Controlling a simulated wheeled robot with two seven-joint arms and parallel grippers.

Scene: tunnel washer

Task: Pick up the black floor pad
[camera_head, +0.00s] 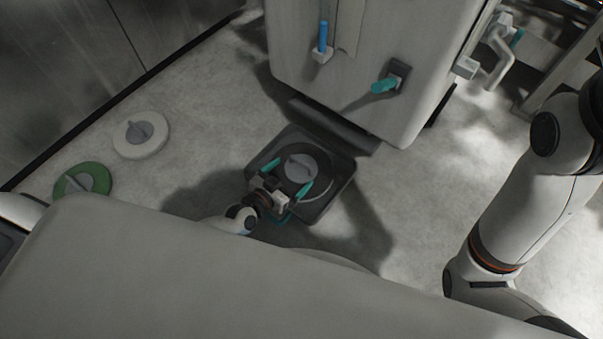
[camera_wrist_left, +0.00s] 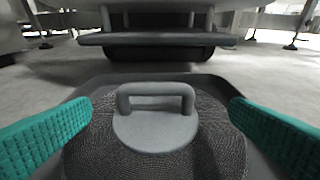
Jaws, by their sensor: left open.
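The black floor pad (camera_head: 312,190) is a dark round disc with a grey handle on top. It lies in a dark square tray (camera_head: 335,192) on the floor, in front of the machine. In the left wrist view the pad (camera_wrist_left: 222,135) fills the lower middle, and its grey upright handle (camera_wrist_left: 156,94) stands at the centre. My left gripper (camera_head: 287,177) is open above the pad, with its teal fingers on either side of the handle and apart from it. In the left wrist view the fingers show at both edges. My right gripper is not in view; only the right arm shows.
A white pad (camera_head: 153,146) and a green pad (camera_head: 97,178) with grey handles lie on the floor at the left. The pale machine (camera_head: 345,80) with a teal handle (camera_head: 384,85) stands just behind the tray. Floor between the pads and tray is clear.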

